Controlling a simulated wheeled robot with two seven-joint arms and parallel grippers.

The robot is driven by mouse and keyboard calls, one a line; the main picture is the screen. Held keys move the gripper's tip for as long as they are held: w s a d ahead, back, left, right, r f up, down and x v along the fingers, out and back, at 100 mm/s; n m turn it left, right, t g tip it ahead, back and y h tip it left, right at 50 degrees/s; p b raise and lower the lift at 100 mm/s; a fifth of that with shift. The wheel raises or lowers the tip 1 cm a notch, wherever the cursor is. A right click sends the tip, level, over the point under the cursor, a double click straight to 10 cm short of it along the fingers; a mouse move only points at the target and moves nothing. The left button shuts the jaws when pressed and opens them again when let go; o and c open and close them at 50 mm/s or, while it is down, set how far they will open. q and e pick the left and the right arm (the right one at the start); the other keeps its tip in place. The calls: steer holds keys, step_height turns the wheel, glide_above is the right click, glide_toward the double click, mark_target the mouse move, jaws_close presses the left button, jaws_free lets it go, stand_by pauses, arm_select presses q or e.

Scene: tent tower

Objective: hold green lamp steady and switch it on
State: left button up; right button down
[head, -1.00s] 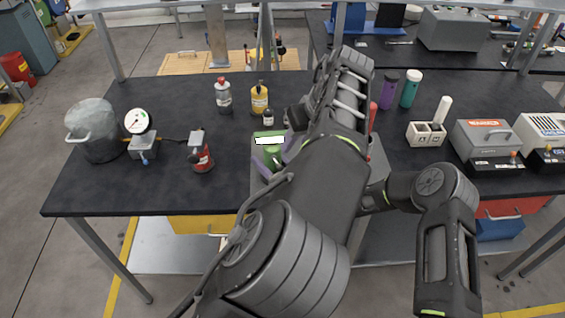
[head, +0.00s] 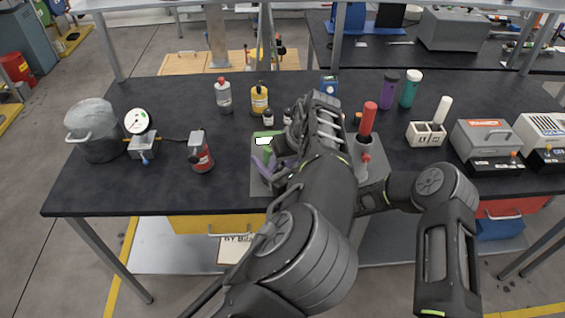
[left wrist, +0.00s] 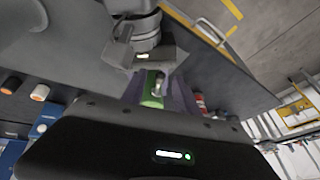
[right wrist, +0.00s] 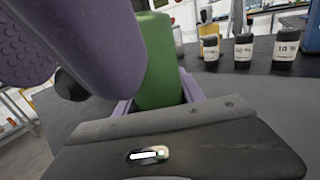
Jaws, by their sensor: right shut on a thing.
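The green lamp (head: 265,150) stands near the middle of the front of the table, with a white face on its upper part. It fills the jaws of my right gripper (right wrist: 157,105), which is shut on it in the right wrist view. In the left wrist view the lamp (left wrist: 153,88) shows between the spread purple fingers of my left gripper (left wrist: 157,84), with gaps at its sides. My left gripper is open close around it. Large purple fingers also cross the left of the right wrist view. The switch is not clearly seen.
A red-handled tool (head: 368,120) stands in a grey holder just right of my arm. Small bottles and a yellow bottle (head: 259,99) stand behind the lamp.

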arm_select(q)
steer(key=shift+f, duration=0.15)
steer(key=shift+c, duration=0.3)
jaws_close()
stand_by(0.3)
